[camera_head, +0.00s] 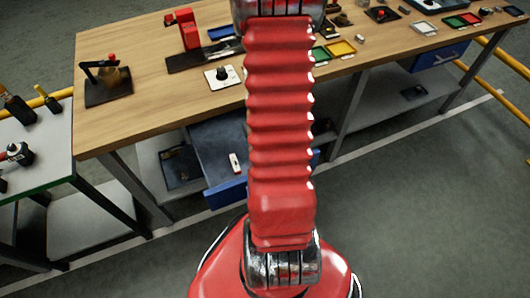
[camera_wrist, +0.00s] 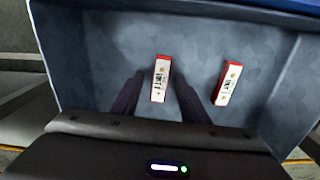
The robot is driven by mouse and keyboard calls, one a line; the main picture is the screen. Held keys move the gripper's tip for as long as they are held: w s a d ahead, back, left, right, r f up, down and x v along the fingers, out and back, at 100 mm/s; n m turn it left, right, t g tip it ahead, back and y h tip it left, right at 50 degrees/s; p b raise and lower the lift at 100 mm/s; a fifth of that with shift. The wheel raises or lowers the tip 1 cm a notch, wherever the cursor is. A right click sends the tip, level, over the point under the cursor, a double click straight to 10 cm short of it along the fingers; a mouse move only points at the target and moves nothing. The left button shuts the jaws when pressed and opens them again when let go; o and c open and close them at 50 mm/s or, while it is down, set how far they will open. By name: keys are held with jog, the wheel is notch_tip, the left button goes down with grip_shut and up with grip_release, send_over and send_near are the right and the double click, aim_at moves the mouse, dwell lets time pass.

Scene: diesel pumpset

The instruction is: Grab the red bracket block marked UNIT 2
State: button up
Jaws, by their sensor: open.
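Two small red blocks with white labelled faces lie in an open blue-grey drawer in the wrist view. The left block (camera_wrist: 160,80) lies nearly straight ahead; the right block (camera_wrist: 228,84) is tilted. Both labels seem to begin with UNIT, but I cannot read the numbers surely. My gripper (camera_wrist: 159,76) is open, its dark fingers appearing on either side of the left block, with nothing visibly held. I cannot tell its height above the block. In the head view one block (camera_head: 235,163) shows in the drawer; my red arm hides my gripper and perhaps the other block.
The drawer (camera_wrist: 90,60) has walls at both sides and the back. In the head view the blue drawer (camera_head: 212,147) sits under a wooden workbench (camera_head: 130,55) bearing tools and trays. A side table (camera_head: 45,150) with dark tools stands at left. Floor is clear at right.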

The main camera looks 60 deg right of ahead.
jog(key=shift+c, duration=0.2)
dwell(0.3)
grip_shut()
dwell(0.3)
